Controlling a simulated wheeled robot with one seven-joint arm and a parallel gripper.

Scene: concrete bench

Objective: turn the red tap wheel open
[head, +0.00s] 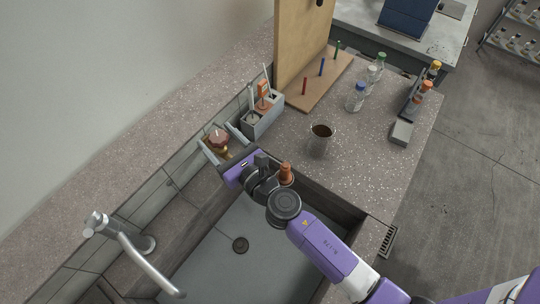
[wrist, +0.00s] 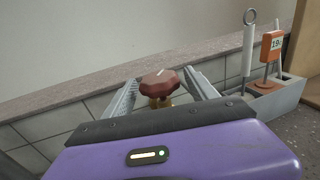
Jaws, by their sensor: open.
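The red tap wheel (head: 218,139) sits on a brass valve stem at the tiled wall behind the sink. In the wrist view the wheel (wrist: 161,82) is a dark red lobed knob with a light mark on top. My gripper (head: 222,142) is open, with one finger on each side of the wheel. In the wrist view its fingers (wrist: 162,88) flank the wheel, with a visible gap at least on the right. Whether either finger touches the wheel is unclear. The lower part of the valve is hidden behind my purple gripper body.
The sink (head: 215,265) lies below my arm, with a curved faucet (head: 135,250) at left. A grey caddy (head: 262,122) with tools stands just right of the wheel. A cup (head: 320,138), bottles (head: 356,97) and a pegboard base (head: 322,80) stand on the speckled counter.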

